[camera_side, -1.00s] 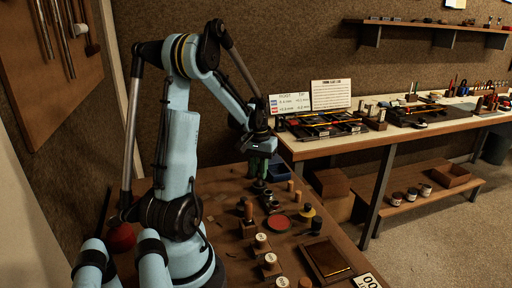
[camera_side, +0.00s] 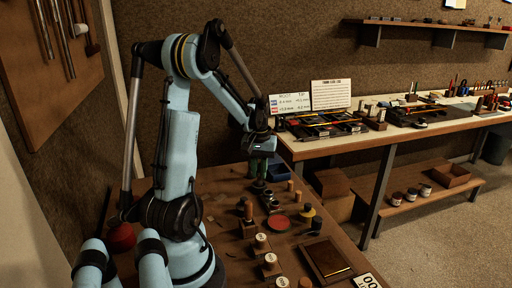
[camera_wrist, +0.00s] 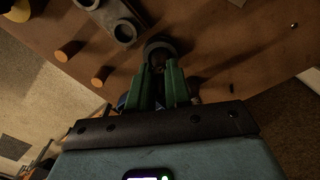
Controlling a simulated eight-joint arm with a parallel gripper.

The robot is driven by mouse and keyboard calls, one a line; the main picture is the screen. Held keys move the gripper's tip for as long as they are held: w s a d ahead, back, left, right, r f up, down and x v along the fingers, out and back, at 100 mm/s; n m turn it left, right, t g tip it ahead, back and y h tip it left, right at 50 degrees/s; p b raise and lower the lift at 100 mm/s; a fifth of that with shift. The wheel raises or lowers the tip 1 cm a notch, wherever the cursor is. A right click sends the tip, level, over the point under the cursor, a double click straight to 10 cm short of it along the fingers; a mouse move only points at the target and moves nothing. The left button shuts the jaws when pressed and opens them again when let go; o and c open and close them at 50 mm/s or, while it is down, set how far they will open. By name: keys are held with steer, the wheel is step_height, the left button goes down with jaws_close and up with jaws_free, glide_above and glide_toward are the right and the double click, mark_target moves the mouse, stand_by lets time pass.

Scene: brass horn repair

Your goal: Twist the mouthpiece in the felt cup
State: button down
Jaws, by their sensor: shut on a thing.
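My gripper (camera_side: 259,180) points down over the far end of the brown bench. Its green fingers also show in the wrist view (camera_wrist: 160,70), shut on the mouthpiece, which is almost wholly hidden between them. A dark round cup (camera_wrist: 160,43), seemingly the felt cup, lies right at the fingertips in the wrist view. I cannot tell how deep the mouthpiece sits in it.
A grey block with round holes (camera_wrist: 117,32) stands close beside the cup. Wooden pegs (camera_wrist: 70,51) stand nearby. A blue tray (camera_side: 280,173) lies behind my gripper. A red disc (camera_side: 278,223) and a wooden tray (camera_side: 326,259) lie nearer.

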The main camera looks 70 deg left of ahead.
steer(key=shift+m, duration=1.3)
steer(key=m, duration=0.4)
steer(key=shift+m, duration=0.4)
steer(key=m, duration=0.3)
steer(key=m, duration=0.4)
